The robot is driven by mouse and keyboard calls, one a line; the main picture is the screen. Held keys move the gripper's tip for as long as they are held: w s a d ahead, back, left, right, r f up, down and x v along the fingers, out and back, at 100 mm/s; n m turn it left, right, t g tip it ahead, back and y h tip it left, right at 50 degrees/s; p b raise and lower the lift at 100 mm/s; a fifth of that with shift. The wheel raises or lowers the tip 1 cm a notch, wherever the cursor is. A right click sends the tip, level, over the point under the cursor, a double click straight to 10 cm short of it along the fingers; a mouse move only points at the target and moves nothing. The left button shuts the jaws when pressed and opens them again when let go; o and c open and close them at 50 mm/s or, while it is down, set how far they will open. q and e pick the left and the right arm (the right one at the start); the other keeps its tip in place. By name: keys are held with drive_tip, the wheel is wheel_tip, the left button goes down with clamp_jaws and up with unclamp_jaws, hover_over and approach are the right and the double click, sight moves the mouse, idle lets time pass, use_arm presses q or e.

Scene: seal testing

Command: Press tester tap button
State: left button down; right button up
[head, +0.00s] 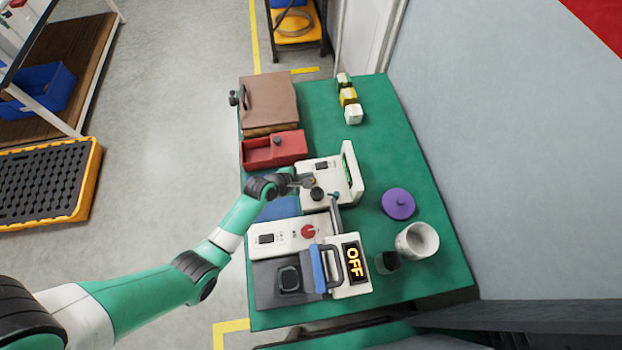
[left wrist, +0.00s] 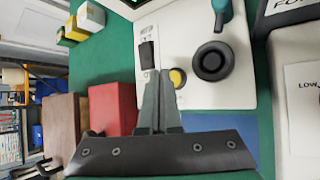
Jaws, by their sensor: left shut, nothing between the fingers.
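The white tester (head: 345,172) stands on the green table with a lit green display on its right side. In the left wrist view its panel (left wrist: 185,30) carries a round yellow button (left wrist: 178,77), a black knob (left wrist: 212,61) and a black rocker switch (left wrist: 147,53). My left gripper (head: 306,181) is shut and empty over the panel's left part. In the left wrist view its fingertips (left wrist: 159,74) appear just left of the yellow button, below the switch. I cannot tell whether they touch the panel. My right gripper is not in view.
A red box (head: 285,147) and brown case (head: 270,100) lie beyond the tester. A purple lid (head: 398,204), white cup (head: 417,240) and dark cup (head: 387,262) stand right.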

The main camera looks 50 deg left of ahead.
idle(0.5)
use_arm(q)
drive_tip(key=shift+f, duration=0.4)
drive_tip(key=shift+f+b, duration=0.4)
drive_tip(key=shift+b, duration=0.1)
idle(0.3)
drive_tip(key=shift+r+p, duration=0.8)
drive_tip(key=shift+p, duration=0.1)
drive_tip(key=shift+r, duration=0.1)
wheel_tip(320, 180, up, 5)
drive_tip(key=p, duration=0.5)
idle(0.5)
